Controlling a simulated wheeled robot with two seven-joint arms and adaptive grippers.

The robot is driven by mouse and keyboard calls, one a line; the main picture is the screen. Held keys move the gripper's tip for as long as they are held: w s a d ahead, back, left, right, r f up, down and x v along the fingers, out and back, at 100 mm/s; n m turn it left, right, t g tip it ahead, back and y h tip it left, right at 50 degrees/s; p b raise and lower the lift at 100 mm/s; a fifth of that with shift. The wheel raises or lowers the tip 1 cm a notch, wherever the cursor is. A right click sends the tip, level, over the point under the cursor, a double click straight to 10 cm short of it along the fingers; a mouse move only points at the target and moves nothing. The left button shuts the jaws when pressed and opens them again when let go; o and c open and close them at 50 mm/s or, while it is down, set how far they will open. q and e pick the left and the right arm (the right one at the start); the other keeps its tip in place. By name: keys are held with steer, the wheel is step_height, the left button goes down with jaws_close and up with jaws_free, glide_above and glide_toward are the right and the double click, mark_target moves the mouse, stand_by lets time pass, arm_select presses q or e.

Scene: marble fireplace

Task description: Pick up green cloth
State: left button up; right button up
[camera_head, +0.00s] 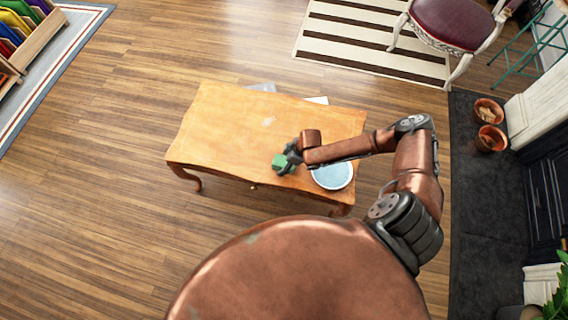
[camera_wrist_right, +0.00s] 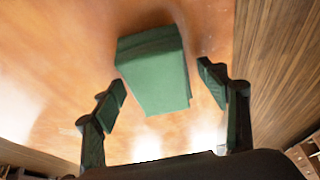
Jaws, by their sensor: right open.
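The green cloth (camera_head: 279,161) lies folded on the wooden table (camera_head: 225,120), near its front edge. In the right wrist view the cloth (camera_wrist_right: 155,75) is a thick folded block. My right gripper (camera_head: 289,157) is at the cloth, its arm coming in from the right. In the wrist view my right gripper (camera_wrist_right: 162,88) is open, with one finger on each side of the cloth's near end and gaps between fingers and cloth. My left gripper is not in view.
A round blue dish (camera_head: 333,176) with a pale rim sits at the table's front right, under my right arm. A striped rug (camera_head: 375,40) and a cushioned chair (camera_head: 452,20) stand behind. Bare floor (camera_head: 100,200) lies left of the table.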

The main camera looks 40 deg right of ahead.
mark_target(281, 160)
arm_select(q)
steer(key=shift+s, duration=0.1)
arm_select(e)
steer(key=shift+f, duration=0.1)
steer(key=shift+c, duration=0.5)
steer(key=c, duration=1.1)
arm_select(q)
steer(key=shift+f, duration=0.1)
arm_select(e)
steer(key=shift+r, duration=0.2)
